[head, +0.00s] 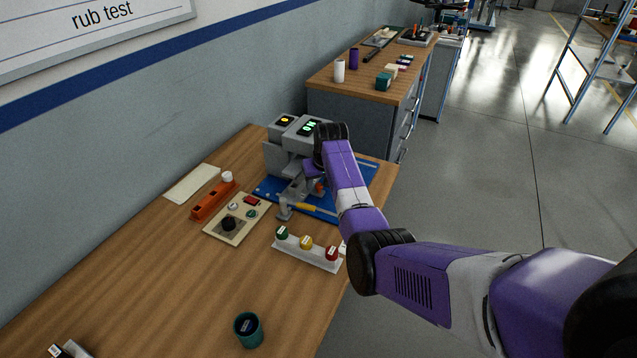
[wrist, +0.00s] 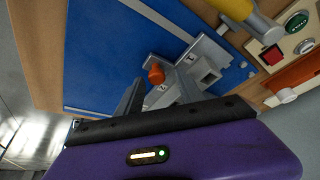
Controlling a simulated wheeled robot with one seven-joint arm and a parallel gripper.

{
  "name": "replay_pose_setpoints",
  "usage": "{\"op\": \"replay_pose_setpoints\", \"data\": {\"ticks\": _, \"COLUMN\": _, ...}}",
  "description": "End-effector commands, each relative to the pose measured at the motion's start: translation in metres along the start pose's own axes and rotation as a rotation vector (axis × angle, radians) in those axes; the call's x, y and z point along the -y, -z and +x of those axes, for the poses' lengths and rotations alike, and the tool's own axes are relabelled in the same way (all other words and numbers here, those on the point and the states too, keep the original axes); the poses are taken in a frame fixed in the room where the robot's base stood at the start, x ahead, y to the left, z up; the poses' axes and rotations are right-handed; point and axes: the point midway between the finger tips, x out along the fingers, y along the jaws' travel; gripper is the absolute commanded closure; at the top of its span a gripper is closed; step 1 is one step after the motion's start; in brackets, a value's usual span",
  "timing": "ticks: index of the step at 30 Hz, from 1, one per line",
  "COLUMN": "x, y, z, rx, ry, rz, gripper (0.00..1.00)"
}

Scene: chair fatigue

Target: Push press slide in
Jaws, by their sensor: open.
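The grey press (head: 292,140) stands on a blue base plate (head: 325,205) at the far end of the wooden bench. Its low grey slide shows in the wrist view (wrist: 205,65), over the blue plate. An orange knob (wrist: 156,74) is beside the slide's near end. My gripper (wrist: 160,90) is open. Its fingers point at the knob area, one on each side of it in the picture. I cannot tell whether they touch it. In the head view my arm and the press partly hide the gripper and slide.
A yellow handle (head: 305,208) lies in front of the press. A control panel (head: 238,218), an orange block (head: 213,201) and a white strip with coloured knobs (head: 308,250) are nearby. A green cup (head: 248,330) stands at the front.

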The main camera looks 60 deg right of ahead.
Motion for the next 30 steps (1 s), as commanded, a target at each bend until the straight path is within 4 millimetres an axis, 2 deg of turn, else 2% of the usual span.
{"op": "replay_pose_setpoints", "data": {"ticks": 5, "x": -0.001, "y": 0.001, "z": -0.009, "rx": -0.002, "ry": -0.001, "rz": 0.000, "gripper": 0.56}}
{"op": "replay_pose_setpoints", "data": {"ticks": 18, "x": 0.000, "y": 0.001, "z": -0.068, "rx": -0.002, "ry": 0.000, "rz": -0.001, "gripper": 0.56}}
{"op": "replay_pose_setpoints", "data": {"ticks": 23, "x": 0.001, "y": 0.000, "z": -0.077, "rx": 0.000, "ry": 0.000, "rz": -0.001, "gripper": 0.56}}
{"op": "replay_pose_setpoints", "data": {"ticks": 30, "x": 0.001, "y": 0.000, "z": -0.078, "rx": 0.000, "ry": 0.000, "rz": -0.001, "gripper": 0.56}}
